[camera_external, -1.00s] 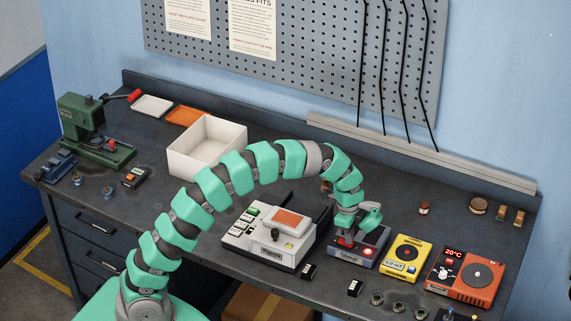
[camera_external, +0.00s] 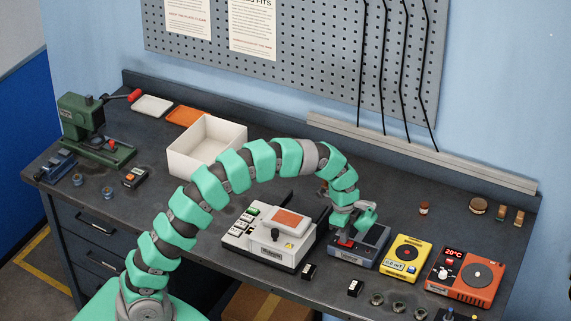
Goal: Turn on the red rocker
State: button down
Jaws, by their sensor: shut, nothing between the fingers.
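The red rocker (camera_external: 345,242) shows as a small red patch on the left part of a blue-grey box (camera_external: 362,257), beside the white instrument. My gripper (camera_external: 348,233) is shut and empty. It points down over the left part of this box, right at the rocker, and hides part of it. I cannot tell whether the fingertips touch the rocker or hover just above it. The rocker's tilt is too small and too covered to read.
A white instrument (camera_external: 258,243) with green and white keys stands left of the box. A yellow device (camera_external: 405,258) and an orange hotplate (camera_external: 465,277) stand to the right. Small dark blocks (camera_external: 355,288) lie in front. A white bin (camera_external: 205,146) stands further back.

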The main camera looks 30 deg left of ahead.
jog(key=shift+a+f, duration=0.15)
notch_tip(320, 180, up, 14)
jog(key=shift+a+p, duration=0.35)
jog(key=shift+d+h, duration=0.25)
jog(key=shift+h, duration=0.15)
dwell(0.5)
jog(key=f, duration=0.4)
jog(key=d+f, duration=0.1)
jog(key=f, duration=0.4)
jog(key=d+f, duration=0.1)
jog(key=f, duration=0.3)
jog(key=shift+f+p, duration=0.25)
jog(key=shift+p, duration=0.05)
